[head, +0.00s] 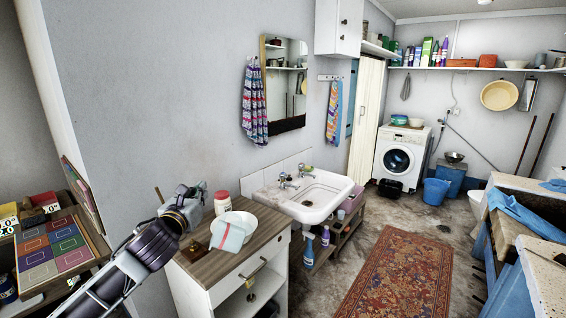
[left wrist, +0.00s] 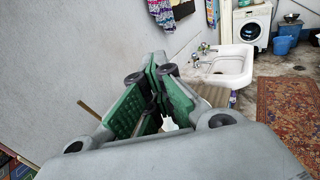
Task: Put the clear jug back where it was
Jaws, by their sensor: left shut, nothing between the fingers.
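I cannot make out a clear jug in either view. My left gripper (head: 190,201) is at the left end of the wooden-topped cabinet (head: 200,268), in front of the grey wall. It is shut and empty. In the left wrist view its green-padded fingers (left wrist: 156,72) come together at the tips, with the basin beyond them. They hide part of the cabinet top there. My right gripper is in neither view.
The cabinet bears a red-lidded jar (head: 222,204) and a white bowl (head: 243,219) with a cloth (head: 228,238) over its edge. A white basin (head: 318,196) adjoins it. A patterned rug (head: 392,275) covers open floor. A stone trough (head: 545,275) stands at right.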

